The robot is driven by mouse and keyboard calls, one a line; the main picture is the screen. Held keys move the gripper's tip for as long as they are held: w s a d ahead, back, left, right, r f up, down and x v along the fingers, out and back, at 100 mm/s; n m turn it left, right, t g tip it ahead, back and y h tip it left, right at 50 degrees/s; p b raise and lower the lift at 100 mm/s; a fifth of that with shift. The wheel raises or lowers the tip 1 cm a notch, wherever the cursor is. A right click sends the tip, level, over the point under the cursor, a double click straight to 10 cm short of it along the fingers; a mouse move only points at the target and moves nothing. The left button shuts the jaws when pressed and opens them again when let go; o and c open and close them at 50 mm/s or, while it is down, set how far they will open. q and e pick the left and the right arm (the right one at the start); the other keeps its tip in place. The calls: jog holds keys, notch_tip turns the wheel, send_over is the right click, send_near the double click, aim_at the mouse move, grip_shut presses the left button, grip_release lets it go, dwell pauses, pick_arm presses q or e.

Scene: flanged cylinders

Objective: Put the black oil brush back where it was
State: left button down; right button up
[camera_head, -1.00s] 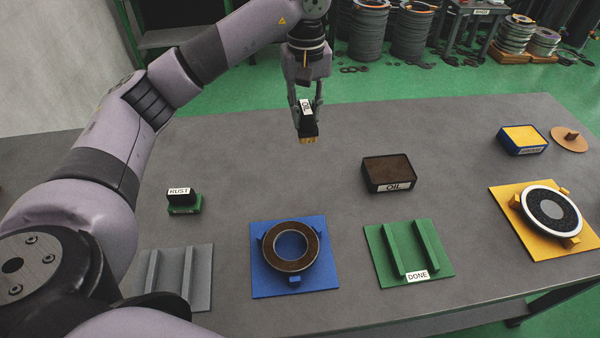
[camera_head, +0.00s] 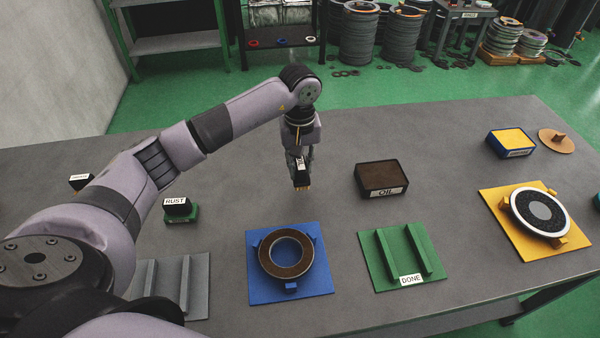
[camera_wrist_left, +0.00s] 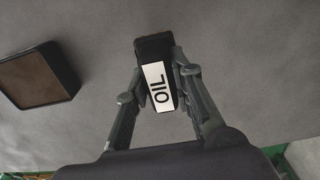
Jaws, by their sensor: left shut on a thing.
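My left gripper (camera_head: 301,165) is shut on the black oil brush (camera_head: 300,176), which has an OIL label and tan bristles pointing down. The brush hangs upright low over the grey table, left of the oil tray; I cannot tell if the bristles touch the table. In the left wrist view the brush (camera_wrist_left: 157,75) is between the two fingers, its OIL label facing the camera. The black oil tray (camera_head: 383,193) with a dark brown top stands just right of the brush. It also shows in the left wrist view (camera_wrist_left: 68,70) at the left. My right gripper is not in view.
A blue fixture (camera_head: 262,290) holds a brown-topped ring. A green DONE rack (camera_head: 376,284), a yellow fixture (camera_head: 513,240) with a disc and a yellow-topped tray (camera_head: 515,142) are to the right.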

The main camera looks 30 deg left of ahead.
aim_at(300, 177)
pick_arm(q)
notch_tip(300, 177, down, 3)
jog(key=shift+s+f+p, duration=0.1)
jog(key=shift+f+p, duration=0.1)
jog(key=shift+p, duration=0.25)
jog(key=shift+f, duration=0.4)
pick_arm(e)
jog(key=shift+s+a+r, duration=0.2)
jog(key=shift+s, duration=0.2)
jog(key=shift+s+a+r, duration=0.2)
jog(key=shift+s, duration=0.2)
pick_arm(q)
jog(key=shift+f, duration=0.15)
jog(key=c, duration=1.4)
grip_release()
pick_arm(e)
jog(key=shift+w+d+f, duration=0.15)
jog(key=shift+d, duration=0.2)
